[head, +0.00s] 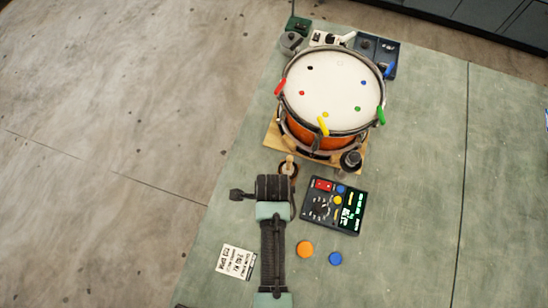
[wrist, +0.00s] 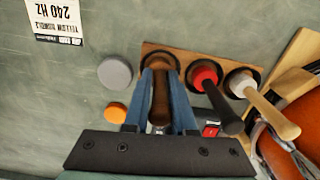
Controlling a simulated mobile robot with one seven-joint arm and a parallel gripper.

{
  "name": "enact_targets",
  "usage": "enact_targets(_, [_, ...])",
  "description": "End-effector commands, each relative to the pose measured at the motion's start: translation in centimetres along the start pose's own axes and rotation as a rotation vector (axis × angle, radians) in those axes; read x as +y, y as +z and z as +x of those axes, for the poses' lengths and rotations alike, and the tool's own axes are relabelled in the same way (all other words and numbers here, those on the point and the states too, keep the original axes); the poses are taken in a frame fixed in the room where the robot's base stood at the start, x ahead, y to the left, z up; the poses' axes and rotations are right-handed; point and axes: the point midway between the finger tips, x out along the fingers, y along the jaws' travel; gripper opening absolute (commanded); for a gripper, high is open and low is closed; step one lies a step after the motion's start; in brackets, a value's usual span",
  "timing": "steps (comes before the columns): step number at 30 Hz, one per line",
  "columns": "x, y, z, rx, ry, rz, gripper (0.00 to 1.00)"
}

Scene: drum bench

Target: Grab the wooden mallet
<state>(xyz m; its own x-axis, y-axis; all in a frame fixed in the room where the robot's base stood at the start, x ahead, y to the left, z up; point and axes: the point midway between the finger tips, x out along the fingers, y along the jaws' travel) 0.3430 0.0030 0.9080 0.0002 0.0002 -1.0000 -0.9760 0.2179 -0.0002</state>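A row of three mallets stands in a wooden rack (wrist: 212,83) in the wrist view. The brown wooden one (wrist: 160,98) is at the left, between the two blue fingers of my gripper (wrist: 160,80). The fingers are close on both sides of its handle; whether they press on it I cannot tell. Beside it are a black-handled mallet with a red collar (wrist: 222,108) and a pale wooden one (wrist: 268,110). In the head view my gripper hides most of the rack; a pale handle (head: 289,161) shows past it.
A drum (head: 326,92) stands behind the rack. A control box (head: 334,205) lies at the right, with an orange disc (head: 305,249) and a blue disc (head: 335,258) in front. A printed card (head: 236,261) is at the left.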

Motion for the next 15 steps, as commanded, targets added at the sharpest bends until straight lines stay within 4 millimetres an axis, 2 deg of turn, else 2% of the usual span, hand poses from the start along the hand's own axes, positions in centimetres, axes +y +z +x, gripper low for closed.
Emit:
enact_targets(1, [-0.01,0.0,-0.01,0.0,0.0,0.0,0.13])
enact_targets(3, [-0.01,0.0,-0.02,0.0,0.0,0.0,0.01])
enact_targets(15, [-0.02,0.0,-0.06,0.0,0.0,0.0,0.0])
